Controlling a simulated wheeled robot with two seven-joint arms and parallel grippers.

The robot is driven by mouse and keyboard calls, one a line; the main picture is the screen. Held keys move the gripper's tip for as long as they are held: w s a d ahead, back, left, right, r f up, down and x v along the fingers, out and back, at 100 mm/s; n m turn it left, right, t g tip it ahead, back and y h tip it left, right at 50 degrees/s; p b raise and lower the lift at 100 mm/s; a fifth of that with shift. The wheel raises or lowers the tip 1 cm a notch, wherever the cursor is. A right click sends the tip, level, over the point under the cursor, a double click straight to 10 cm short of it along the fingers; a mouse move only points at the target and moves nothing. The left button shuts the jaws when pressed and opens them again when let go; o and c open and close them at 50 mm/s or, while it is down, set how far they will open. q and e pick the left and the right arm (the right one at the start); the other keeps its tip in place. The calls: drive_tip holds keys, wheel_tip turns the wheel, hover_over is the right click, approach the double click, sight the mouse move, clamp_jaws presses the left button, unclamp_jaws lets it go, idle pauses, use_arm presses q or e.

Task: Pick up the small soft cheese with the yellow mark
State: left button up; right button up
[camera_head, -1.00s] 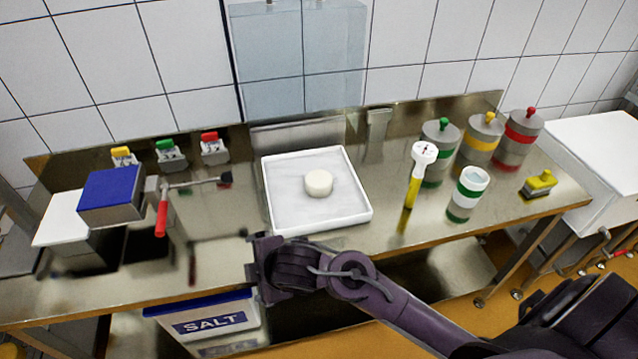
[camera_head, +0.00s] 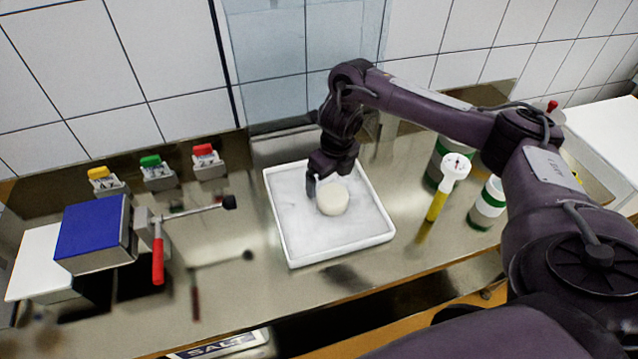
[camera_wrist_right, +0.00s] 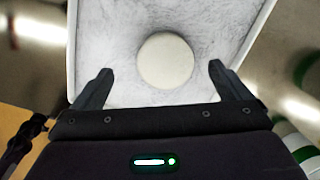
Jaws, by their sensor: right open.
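A small round off-white cheese (camera_head: 333,198) lies flat in a white square tray (camera_head: 342,256) on the steel table. I see no yellow mark on its visible faces. It also shows in the right wrist view (camera_wrist_right: 165,60), between the finger lines and a little beyond the fingertips. My right gripper (camera_head: 324,184) is open and empty over the tray, just behind the cheese. In the wrist view its two fingers (camera_wrist_right: 159,77) stand apart on either side, clear of the cheese. How high it is above the tray is hard to tell. My left gripper is not in view.
Yellow (camera_head: 100,176), green (camera_head: 156,169) and red (camera_head: 206,158) topped tags stand at the back left. A blue-topped block (camera_head: 92,232) and a red-handled lever (camera_head: 158,260) are left. A yellow-handled dial thermometer (camera_head: 440,200) and a green-banded cup (camera_head: 488,203) stand right.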

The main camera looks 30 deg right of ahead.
sight(333, 194)
drive_tip(key=shift+s+d+f, duration=0.1)
drive_tip(key=shift+f, duration=0.2)
drive_tip(key=shift+s+f+b, duration=0.55)
drive_tip(key=shift+s, duration=0.15)
drive_tip(key=shift+d+f, duration=0.1)
drive_tip(key=shift+f, duration=0.85)
drive_tip(key=shift+w+d+f, duration=0.1)
drive_tip(key=shift+w+f, duration=0.2)
drive_tip(key=shift+f, duration=0.3)
drive_tip(key=shift+w+d+f, duration=0.1)
drive_tip(key=shift+w+f, duration=0.2)
drive_tip(key=shift+f, duration=0.65)
drive_tip(key=c, duration=0.5)
drive_tip(key=shift+c, duration=0.9)
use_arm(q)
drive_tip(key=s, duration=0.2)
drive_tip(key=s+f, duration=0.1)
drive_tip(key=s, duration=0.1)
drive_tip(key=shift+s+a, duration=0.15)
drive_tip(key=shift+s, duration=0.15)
use_arm(e)
drive_tip(key=shift+c, duration=1)
